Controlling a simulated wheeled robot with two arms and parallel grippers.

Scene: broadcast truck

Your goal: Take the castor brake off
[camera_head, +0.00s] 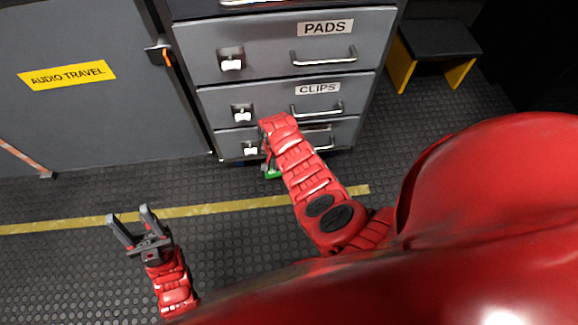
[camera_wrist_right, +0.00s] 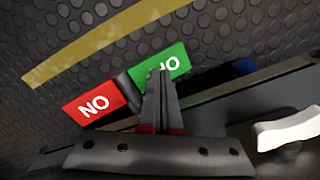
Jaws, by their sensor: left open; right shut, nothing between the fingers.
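The castor brake pedal has a red half (camera_wrist_right: 95,104) and a green half (camera_wrist_right: 160,68), low at the cabinet's base in the right wrist view. The red half's lettering reads "NO" as pictured; the green half's is partly covered. A bit of green (camera_head: 274,175) shows below the bottom drawer in the head view. My right gripper (camera_wrist_right: 160,75) is shut and empty, its tips overlapping the green half; I cannot tell whether they touch it. In the head view my right forearm mostly hides this gripper. My left gripper (camera_head: 130,214) is open and empty above the floor.
The drawer cabinet (camera_head: 210,50) has PADS and CLIPS drawers, bar handles and white latches (camera_head: 231,62). A grey panel marked AUDIO TRAVEL (camera_head: 67,75) stands left. A step stool (camera_head: 438,42) stands right. The studded floor with its yellow line (camera_head: 60,225) is clear in front.

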